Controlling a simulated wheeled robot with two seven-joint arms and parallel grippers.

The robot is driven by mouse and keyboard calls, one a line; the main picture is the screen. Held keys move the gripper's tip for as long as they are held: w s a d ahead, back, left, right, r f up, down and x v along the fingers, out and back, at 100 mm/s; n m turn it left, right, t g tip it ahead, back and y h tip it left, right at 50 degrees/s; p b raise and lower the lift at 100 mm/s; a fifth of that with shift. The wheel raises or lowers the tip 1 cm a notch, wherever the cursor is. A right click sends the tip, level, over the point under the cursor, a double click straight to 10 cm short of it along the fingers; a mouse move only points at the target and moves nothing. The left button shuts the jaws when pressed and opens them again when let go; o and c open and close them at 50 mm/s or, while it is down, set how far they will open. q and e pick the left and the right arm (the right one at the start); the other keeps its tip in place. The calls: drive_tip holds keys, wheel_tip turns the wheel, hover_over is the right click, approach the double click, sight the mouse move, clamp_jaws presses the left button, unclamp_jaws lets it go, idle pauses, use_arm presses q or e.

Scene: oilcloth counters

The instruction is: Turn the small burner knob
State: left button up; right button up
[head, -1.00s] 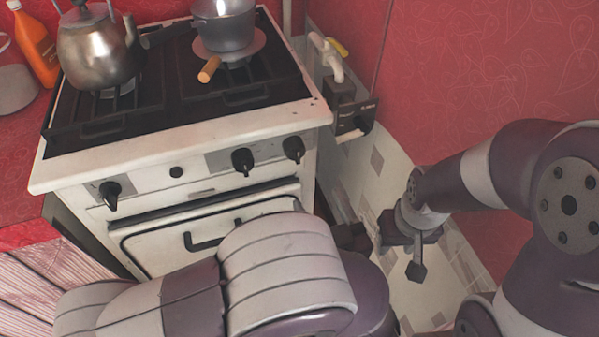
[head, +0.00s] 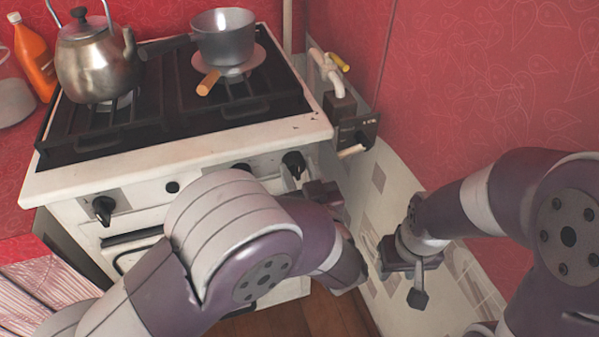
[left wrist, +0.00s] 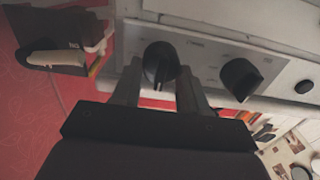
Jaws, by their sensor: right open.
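The stove front panel carries dark burner knobs: a left knob (head: 103,208), a middle knob (head: 242,167) mostly hidden by my left arm, and a right knob (head: 293,163). No label shows which is the small burner's. My left gripper (head: 318,192) is just in front of the right knob. In the left wrist view its two fingers (left wrist: 158,92) are apart, pointing at a knob (left wrist: 160,62) framed between their tips; contact cannot be told. Another knob (left wrist: 241,79) is to the right there. My right gripper (head: 405,275) is open and empty, away from the stove.
A kettle (head: 92,62) and a pot (head: 224,38) stand on the stove top (head: 150,165). An orange bottle (head: 35,58) stands at far left.

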use_arm(q)
drive_tip(key=c, duration=0.4)
drive_tip(key=shift+o, duration=0.2)
drive_tip(key=shift+r+m+p, duration=0.2)
drive_tip(key=shift+m+p, duration=0.1)
drive_tip(key=shift+p, duration=0.35)
drive_tip(key=m+p, duration=0.1)
drive_tip(key=p, duration=0.2)
drive_tip(key=m+p, duration=0.2)
drive_tip(key=p, duration=0.1)
drive_tip(key=shift+r+m+p, duration=0.25)
drive_tip(key=shift+m+p, duration=0.05)
drive_tip(key=shift+p, duration=0.05)
drive_tip(key=m+p, duration=0.4)
drive_tip(key=p, duration=0.1)
drive_tip(key=m+p, duration=0.3)
drive_tip(key=shift+d+f, duration=0.15)
drive_tip(key=shift+f, duration=0.15)
drive_tip(key=m+p, duration=0.2)
drive_tip(key=m, duration=0.1)
drive_tip(key=shift+f+m, duration=0.15)
drive_tip(key=shift+m, duration=0.15)
drive_tip(key=shift+f+m+p, duration=0.2)
drive_tip(key=shift+m+p, duration=0.75)
drive_tip(key=shift+m, duration=0.45)
drive_tip(key=o, duration=1)
